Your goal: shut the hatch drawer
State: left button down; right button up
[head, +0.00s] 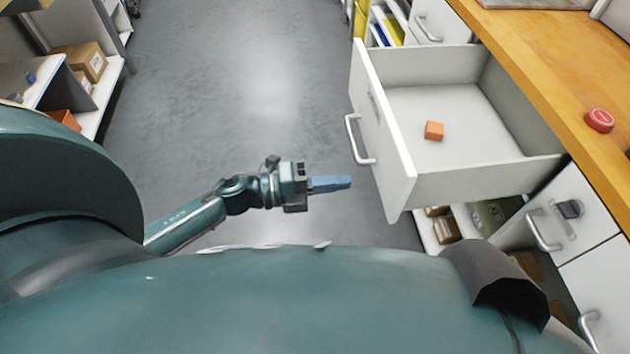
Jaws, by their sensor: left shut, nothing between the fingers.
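The hatch drawer (394,159) is a white drawer under the wooden counter, pulled far out toward the left. Its front has a silver bar handle (357,139). A small orange block (433,131) lies inside on the drawer floor. My left gripper (348,182) is shut and empty, its blue fingers pointing right. In the picture it is left of the drawer front, below the handle, with a gap of floor between. My right gripper is not in view.
The wooden counter (520,52) runs along the right, with a red round object (599,120) on it. White cabinet fronts with handles stand below. Shelves with cardboard boxes (83,60) line the left. The grey floor (240,90) between is clear.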

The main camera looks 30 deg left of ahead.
aim_at(388, 177)
pick_arm(q)
jog(key=x, duration=0.6)
jog(key=shift+w+d+p, duration=0.3)
jog(key=shift+d, duration=0.1)
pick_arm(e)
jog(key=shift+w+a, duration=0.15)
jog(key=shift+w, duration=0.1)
